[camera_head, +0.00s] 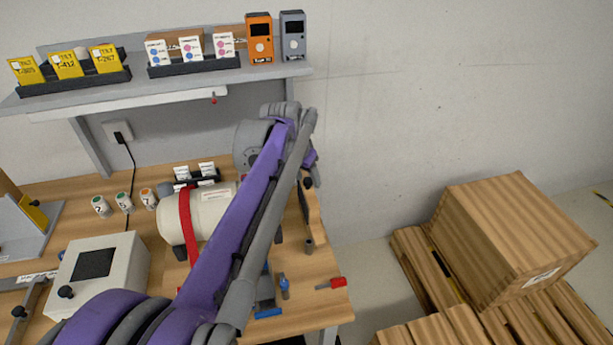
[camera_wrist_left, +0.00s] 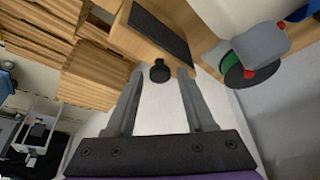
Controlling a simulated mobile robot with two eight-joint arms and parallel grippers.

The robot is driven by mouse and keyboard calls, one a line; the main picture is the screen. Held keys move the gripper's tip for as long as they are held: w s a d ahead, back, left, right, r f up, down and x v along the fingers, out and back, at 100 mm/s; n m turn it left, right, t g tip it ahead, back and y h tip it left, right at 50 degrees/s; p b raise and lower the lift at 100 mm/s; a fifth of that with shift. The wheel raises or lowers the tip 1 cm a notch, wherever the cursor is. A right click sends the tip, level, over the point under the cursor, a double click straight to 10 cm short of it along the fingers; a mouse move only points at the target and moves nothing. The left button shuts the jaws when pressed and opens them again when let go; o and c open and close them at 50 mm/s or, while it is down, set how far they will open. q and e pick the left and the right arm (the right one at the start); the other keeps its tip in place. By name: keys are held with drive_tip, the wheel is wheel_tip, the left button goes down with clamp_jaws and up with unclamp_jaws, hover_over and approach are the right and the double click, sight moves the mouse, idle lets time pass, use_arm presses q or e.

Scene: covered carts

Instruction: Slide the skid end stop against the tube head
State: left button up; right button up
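The cream tube head (camera_head: 207,215) lies on its side on the wooden bench, with a red strap around it; my left arm hides its right end. My left gripper (camera_head: 309,170) is beyond the bench's right side, mostly hidden by its wrist. In the left wrist view its fingers (camera_wrist_left: 160,78) are apart and nothing is between them. A black knob (camera_wrist_left: 159,70) shows just beyond the fingertips, at a wooden part with a black strip (camera_wrist_left: 160,36). I cannot tell whether this is the skid end stop. My right gripper is in neither view.
A white box with a dark screen (camera_head: 113,258) stands front left. A red-handled tool (camera_head: 333,284) lies near the bench's right edge. A shelf (camera_head: 165,82) with yellow tags and cards hangs above. A wooden crate (camera_head: 510,240) sits on pallets at right.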

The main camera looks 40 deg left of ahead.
use_arm(q)
clamp_jaws()
idle(1.2)
